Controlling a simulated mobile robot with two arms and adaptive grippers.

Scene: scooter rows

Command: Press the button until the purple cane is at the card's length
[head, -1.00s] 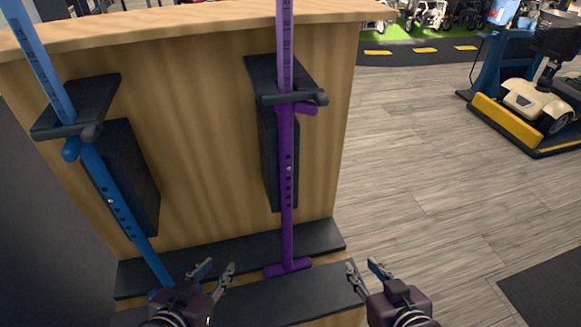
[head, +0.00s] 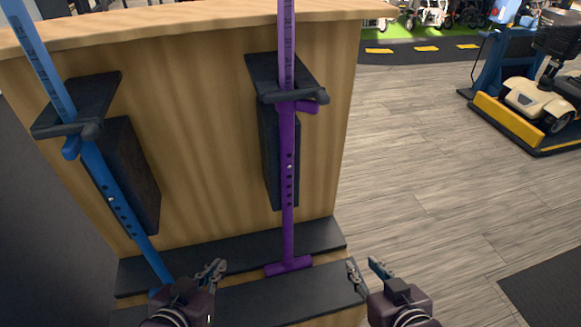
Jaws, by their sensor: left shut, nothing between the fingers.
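The purple cane (head: 288,215) stands upright in a dark holder on the front of a wooden counter, its T-shaped end at the bottom. A small pale button (head: 290,167) shows among the holes in its shaft. I see no card. My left gripper (head: 218,264) is shut and empty, left of the cane's lower end and apart from it. My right gripper (head: 364,269) is open and empty, right of the cane's lower end.
A blue cane (head: 120,205) leans in a second holder at the left. Dark ledges (head: 325,237) run along the counter's foot. The wooden counter (head: 200,150) fills the left half.

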